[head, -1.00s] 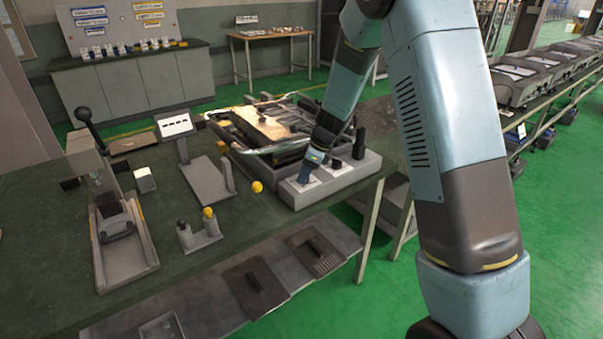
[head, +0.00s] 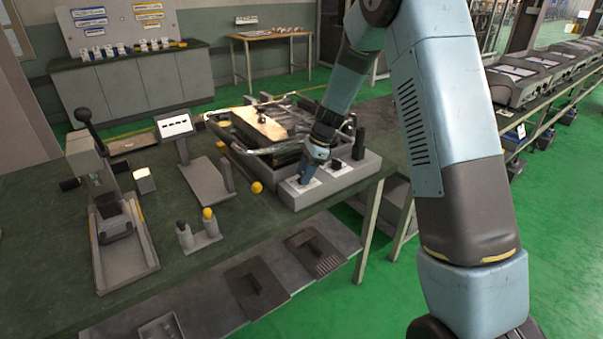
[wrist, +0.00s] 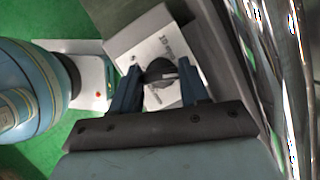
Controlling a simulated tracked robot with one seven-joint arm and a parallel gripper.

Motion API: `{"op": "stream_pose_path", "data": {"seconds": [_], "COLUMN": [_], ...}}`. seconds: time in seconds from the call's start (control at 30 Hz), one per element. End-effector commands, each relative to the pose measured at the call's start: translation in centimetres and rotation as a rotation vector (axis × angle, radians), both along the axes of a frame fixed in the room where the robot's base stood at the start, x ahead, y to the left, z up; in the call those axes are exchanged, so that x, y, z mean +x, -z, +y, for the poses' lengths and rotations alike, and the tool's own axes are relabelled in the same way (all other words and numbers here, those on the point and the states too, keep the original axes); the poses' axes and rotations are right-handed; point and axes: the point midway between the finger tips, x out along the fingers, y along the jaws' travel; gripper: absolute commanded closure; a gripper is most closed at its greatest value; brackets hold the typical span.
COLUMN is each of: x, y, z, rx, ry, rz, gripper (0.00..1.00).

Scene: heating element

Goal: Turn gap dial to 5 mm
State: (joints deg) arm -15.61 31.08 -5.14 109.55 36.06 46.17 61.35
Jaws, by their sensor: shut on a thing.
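The dial (wrist: 160,73) is a dark round knob with a light pointer line, on a white marked plate (wrist: 160,45) in the wrist view. The plate's print shows a "10", but the rest is too small to read. My gripper (wrist: 163,76) has its two blue fingers on either side of the knob and is shut on it. In the head view my gripper (head: 308,172) reaches down to the front left of the grey control box (head: 335,181). The knob is hidden there behind my fingers.
A metal-framed machine (head: 265,130) stands just behind the control box. A black upright handle (head: 359,143) rises from the box to the right of my gripper. Green floor lies in front of the table.

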Motion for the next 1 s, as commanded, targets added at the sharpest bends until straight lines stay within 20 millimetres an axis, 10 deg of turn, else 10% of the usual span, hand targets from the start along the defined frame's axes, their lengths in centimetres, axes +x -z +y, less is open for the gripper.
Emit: {"op": "stream_pose_path", "data": {"seconds": [0.27, 0.3, 0.53, 1.0], "x": [-0.4, -0.4, -0.2, 0.1], "y": [0.3, 0.3, 0.2, -1.7], "z": [0.2, 0.2, 0.1, -0.7], "rx": [0.001, 0.0, 0.0, 0.001], "ry": [-0.006, -0.006, -0.002, 0.0], "rz": [0.011, 0.011, 0.006, 0.0], "gripper": [0.86, 0.53, 0.31, 0.3]}}
